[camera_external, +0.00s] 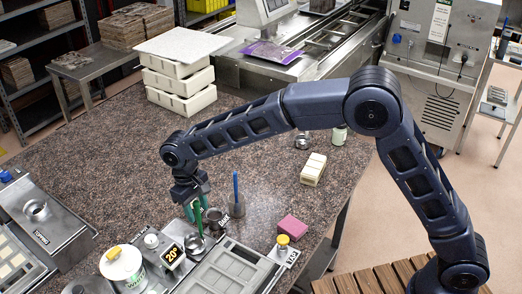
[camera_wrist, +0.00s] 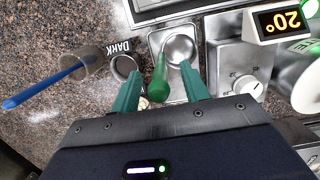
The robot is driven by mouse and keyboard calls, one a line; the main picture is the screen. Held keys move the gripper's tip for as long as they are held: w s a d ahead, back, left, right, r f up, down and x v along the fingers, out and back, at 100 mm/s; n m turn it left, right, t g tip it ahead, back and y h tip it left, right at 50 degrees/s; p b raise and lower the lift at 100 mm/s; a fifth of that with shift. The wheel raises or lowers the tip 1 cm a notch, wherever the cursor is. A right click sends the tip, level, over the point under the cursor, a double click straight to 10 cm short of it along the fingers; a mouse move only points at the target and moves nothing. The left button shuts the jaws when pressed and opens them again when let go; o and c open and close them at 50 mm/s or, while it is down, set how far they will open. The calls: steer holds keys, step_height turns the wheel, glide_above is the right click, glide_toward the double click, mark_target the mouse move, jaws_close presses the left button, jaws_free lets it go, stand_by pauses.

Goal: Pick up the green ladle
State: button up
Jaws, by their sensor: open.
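The green ladle (camera_external: 197,216) stands with its handle up beside the metal tray on the dark stone counter. In the wrist view the green ladle (camera_wrist: 158,78) shows its rounded handle, and a shiny round metal bowl lies just beyond it. My gripper (camera_external: 194,197) is open above the handle. In the wrist view my gripper's teal fingers (camera_wrist: 158,92) lie on either side of the handle, with gaps between; I cannot tell how deep the handle sits between them.
A blue-handled tool (camera_external: 236,187) stands in a holder to the right, near a small cup labelled DARK (camera_wrist: 124,66). A display reading 20° (camera_external: 172,256), a white tub (camera_external: 122,264) and a pink block (camera_external: 292,229) stand close by. The counter's middle (camera_external: 120,150) is clear.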

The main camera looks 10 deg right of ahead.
steer(key=shift+d+f, duration=0.1)
steer(key=shift+f, duration=0.7)
jaws_close()
steer(key=shift+r, duration=0.1)
